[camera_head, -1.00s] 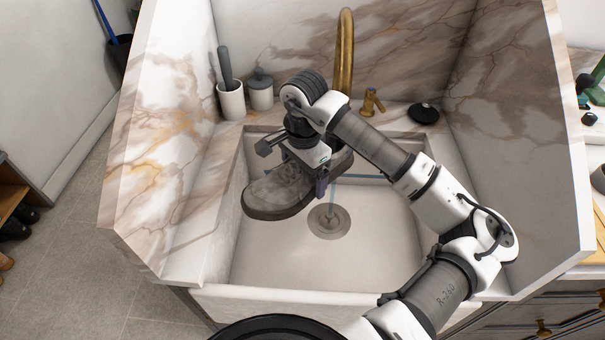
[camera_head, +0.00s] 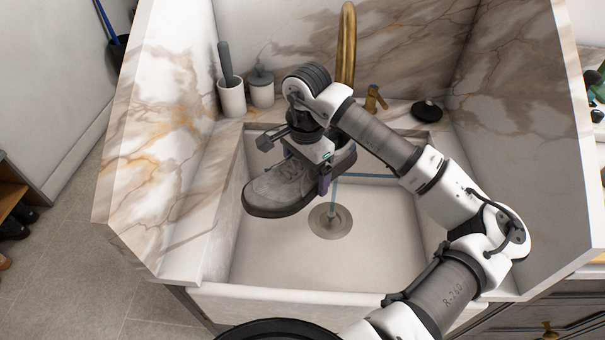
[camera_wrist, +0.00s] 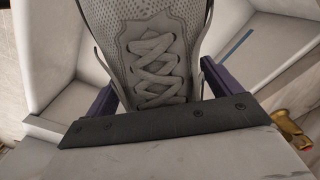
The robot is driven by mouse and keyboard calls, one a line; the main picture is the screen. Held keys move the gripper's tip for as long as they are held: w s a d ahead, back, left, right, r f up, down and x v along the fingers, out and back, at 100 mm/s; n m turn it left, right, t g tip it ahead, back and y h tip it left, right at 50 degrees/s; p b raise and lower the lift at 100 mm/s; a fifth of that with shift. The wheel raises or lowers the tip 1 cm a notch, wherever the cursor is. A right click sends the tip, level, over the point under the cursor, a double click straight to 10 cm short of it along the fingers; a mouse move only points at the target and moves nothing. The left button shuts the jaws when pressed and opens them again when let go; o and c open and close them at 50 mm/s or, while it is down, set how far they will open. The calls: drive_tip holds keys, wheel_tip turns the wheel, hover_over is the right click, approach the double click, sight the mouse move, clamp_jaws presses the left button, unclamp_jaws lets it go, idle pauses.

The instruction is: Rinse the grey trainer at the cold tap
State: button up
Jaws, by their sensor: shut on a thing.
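The grey trainer (camera_head: 280,186) is held over the white sink basin (camera_head: 375,235), its toe toward the left front. My gripper (camera_head: 306,172) is shut around the trainer's sides from above. In the wrist view the trainer's laces (camera_wrist: 158,65) lie between the two dark fingers. The brass tap spout (camera_head: 345,50) rises behind my wrist; its outlet is hidden. A small brass handle (camera_head: 375,98) stands to its right. I cannot tell whether water runs onto the trainer or which handle is cold.
A drain (camera_head: 330,221) lies in the basin floor, near a thin blue line (camera_head: 365,176). A white cup with a brush (camera_head: 231,98) and a lidded jar (camera_head: 261,90) stand back left. A dark round object (camera_head: 426,111) sits back right. Marble walls enclose the sink's back and sides.

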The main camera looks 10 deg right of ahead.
drive_tip(key=shift+a, duration=0.15)
drive_tip(key=shift+s+d+b, duration=0.1)
drive_tip(key=shift+d+b, duration=0.5)
drive_tip(key=shift+b, duration=0.05)
drive_tip(key=s+a+b, duration=0.2)
drive_tip(key=s+b, duration=0.1)
drive_tip(key=s, duration=0.4)
drive_tip(key=shift+s, duration=0.4)
drive_tip(key=shift+a+r, duration=0.1)
drive_tip(key=shift+a, duration=0.05)
idle(1.3)
